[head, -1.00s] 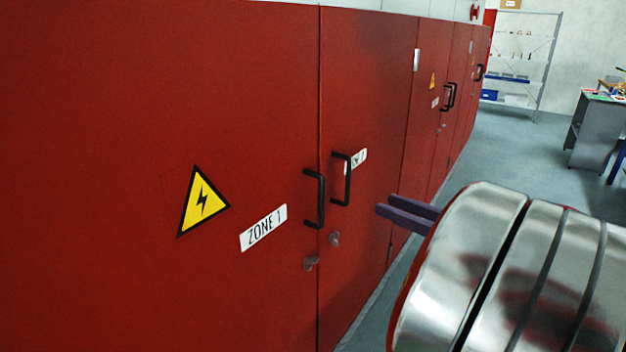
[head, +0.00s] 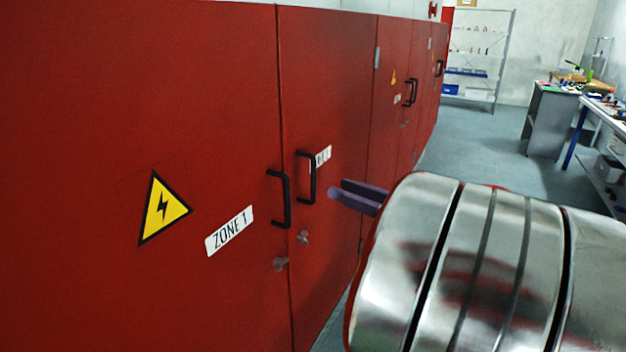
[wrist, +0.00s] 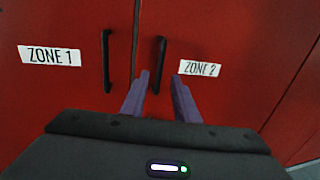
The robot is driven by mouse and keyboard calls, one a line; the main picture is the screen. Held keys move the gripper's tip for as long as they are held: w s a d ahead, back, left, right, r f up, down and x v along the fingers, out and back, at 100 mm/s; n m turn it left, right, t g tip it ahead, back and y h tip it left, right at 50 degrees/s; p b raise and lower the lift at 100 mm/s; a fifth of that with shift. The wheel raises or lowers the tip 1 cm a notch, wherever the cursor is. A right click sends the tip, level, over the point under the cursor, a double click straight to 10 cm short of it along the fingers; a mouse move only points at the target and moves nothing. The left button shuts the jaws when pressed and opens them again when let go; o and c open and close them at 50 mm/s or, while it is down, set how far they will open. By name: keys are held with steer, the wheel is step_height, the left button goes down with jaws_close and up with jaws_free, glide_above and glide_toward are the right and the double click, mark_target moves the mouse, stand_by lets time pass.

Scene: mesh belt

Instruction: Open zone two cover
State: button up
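The red zone two door (head: 340,90) stands shut at the right of the zone one door (head: 90,90). Its black upright handle (head: 313,178) is beside the door seam, and also shows in the wrist view (wrist: 158,65). The white "ZONE 2" label (wrist: 200,69) is right of that handle; in the head view the handle partly hides it. My gripper (head: 340,190) is open and empty, its purple fingers just right of the handle. In the wrist view the fingertips (wrist: 161,80) lie apart, with the handle's lower part between them in the picture; contact cannot be told.
The zone one handle (head: 286,200) is close on the left. Small metal latches (head: 302,238) sit below the handles. More red cabinets with handles (head: 411,92) continue to the back. Open grey floor (head: 470,150) lies right, with benches (head: 548,120) and a shelf (head: 480,60) beyond.

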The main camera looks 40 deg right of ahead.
mark_target(314, 198)
steer(key=shift+w+a, duration=0.2)
steer(key=shift+w, duration=1.35)
steer(key=shift+w+a, duration=0.25)
steer(key=shift+w, duration=1.3)
steer(key=shift+w+a, duration=0.2)
steer(key=shift+w, duration=1.35)
jaws_close()
